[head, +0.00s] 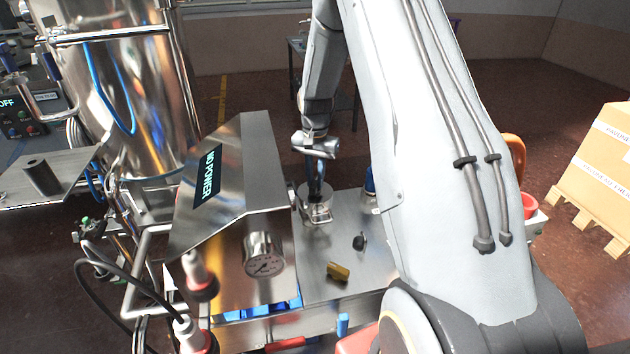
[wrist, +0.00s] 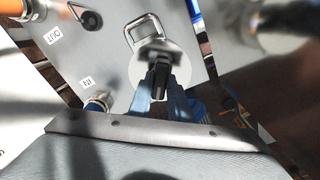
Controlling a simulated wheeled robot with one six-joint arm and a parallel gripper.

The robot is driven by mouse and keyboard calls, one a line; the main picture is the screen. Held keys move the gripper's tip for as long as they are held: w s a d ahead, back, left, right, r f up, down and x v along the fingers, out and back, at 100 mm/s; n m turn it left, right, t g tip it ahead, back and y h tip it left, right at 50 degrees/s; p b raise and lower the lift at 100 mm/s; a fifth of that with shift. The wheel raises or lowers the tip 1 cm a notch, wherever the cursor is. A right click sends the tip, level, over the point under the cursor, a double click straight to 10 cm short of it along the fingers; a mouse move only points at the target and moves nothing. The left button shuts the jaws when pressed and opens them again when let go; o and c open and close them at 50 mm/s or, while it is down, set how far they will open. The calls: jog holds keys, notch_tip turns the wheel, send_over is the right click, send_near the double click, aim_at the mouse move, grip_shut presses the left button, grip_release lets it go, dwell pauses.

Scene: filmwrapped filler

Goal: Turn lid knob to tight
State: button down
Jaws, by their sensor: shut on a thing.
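The lid (wrist: 140,70) is a round, shiny metal disc in the wrist view, with a metal loop handle (wrist: 129,37) at its edge. A dark, narrow knob (wrist: 161,72) stands up from it. My gripper (wrist: 161,88) is shut on this knob, with a blue finger on each side. In the head view my gripper (head: 317,192) points down at the small metal vessel on the steel table, and the fingers hide the knob there. I see no tight mark, and the knob's setting cannot be told.
The steel table (head: 328,250) carries a brass block (head: 338,271) and a small black part (head: 359,241). A slanted metal cabinet (head: 245,160) reading "NO POWER" with a gauge (head: 265,255) stands close on the left. A pallet of cartons (head: 600,165) is far right.

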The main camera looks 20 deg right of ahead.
aim_at(316, 182)
jog(key=shift+m, duration=1.1)
jog(key=c, duration=1.6)
grip_release()
jog(key=shift+c, duration=0.2)
jog(key=shift+r+b, duration=0.1)
jog(key=shift+b, duration=0.2)
notch_tip(316, 182, up, 8)
jog(key=shift+f+b, duration=0.15)
jog(key=shift+b, duration=0.8)
